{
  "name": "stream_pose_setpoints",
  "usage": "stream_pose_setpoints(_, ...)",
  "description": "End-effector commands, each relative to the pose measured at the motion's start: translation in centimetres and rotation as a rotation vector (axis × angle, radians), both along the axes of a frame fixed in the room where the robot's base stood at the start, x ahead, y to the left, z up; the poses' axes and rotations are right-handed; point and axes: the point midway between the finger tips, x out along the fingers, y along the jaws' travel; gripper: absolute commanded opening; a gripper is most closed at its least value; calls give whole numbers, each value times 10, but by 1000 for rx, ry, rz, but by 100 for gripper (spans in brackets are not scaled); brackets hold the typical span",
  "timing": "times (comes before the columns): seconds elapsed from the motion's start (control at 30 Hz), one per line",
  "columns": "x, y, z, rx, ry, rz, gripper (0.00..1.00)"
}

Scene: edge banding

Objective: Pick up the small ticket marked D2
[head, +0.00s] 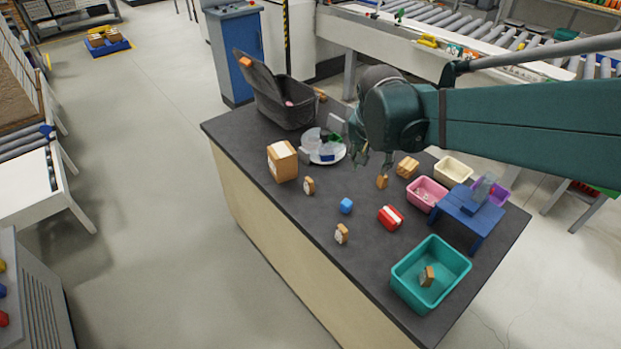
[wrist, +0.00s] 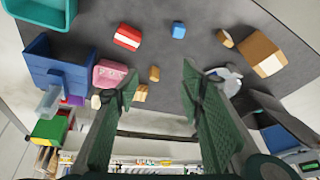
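Several small brown tickets, some with pale faces, are spread about; I cannot read a D2 mark on any. One ticket (head: 382,182) stands on the dark table just below my gripper; in the wrist view it (wrist: 154,73) shows between the fingertips. A second (head: 309,185) stands beside the large brown box; it also shows in the wrist view (wrist: 224,37). A third (head: 341,233) stands near the table's front edge. A fourth (head: 427,276) is inside the teal tray (head: 405,295). My gripper (head: 374,164) is open and empty above the table.
A blue cube (head: 346,205) and a red-and-white block (head: 390,217) lie mid-table. A blue stand (head: 462,210), pink bin (head: 427,193) and cream bin (head: 453,170) are at right. A clear divided dish (head: 323,150), brown box (head: 282,160) and dark lidded bin (head: 288,103) are at left.

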Motion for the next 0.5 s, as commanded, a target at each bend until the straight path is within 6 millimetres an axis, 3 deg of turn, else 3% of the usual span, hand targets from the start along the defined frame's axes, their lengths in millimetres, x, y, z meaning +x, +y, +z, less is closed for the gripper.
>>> stream_pose_setpoints(0.5,66,60,-42,-8,36,-138,39)
